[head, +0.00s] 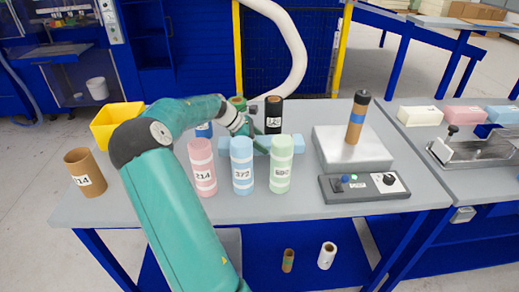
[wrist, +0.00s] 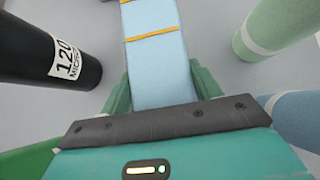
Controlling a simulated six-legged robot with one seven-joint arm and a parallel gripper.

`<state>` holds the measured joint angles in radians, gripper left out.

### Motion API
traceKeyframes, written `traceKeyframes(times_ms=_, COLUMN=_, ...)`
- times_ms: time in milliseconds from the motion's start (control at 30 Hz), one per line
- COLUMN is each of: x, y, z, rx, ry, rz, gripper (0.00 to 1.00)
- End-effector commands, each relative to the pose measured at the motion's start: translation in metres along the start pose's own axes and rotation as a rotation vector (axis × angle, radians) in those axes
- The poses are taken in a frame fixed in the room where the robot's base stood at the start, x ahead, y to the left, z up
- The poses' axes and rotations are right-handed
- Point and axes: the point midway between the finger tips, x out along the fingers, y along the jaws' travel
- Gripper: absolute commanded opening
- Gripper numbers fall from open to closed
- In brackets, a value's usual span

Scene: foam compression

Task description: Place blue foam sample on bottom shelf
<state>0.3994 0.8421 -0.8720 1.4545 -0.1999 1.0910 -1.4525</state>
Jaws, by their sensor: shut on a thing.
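The blue foam sample (head: 262,142) is a long pale-blue block behind the row of upright rolls on the grey table. It also shows in the wrist view (wrist: 153,50), with orange bands across it. My gripper (head: 243,128) has its green fingers on either side of the near end of the block in the wrist view (wrist: 162,92), and is shut on it. I cannot tell whether the block touches the table. The blue bottom shelf (head: 262,262) is under the table and partly hidden by my arm.
Pink (head: 202,167), blue (head: 242,166) and green (head: 280,165) rolls stand in front of the foam. A black roll (head: 273,115) stands close behind. A metal plate (head: 352,148) and control box (head: 364,187) are at right. Two small rolls (head: 327,255) stand on the shelf.

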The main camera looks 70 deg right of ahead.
Motion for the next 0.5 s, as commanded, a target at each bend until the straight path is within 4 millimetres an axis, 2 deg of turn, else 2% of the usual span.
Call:
traceKeyframes(times_ms=267, x=0.025, y=0.0, z=-0.025, rx=-0.001, ry=-0.002, rz=-0.002, gripper=0.38)
traceKeyframes(times_ms=500, x=0.026, y=0.001, z=-0.027, rx=0.0, ry=0.0, rz=-0.001, gripper=0.38)
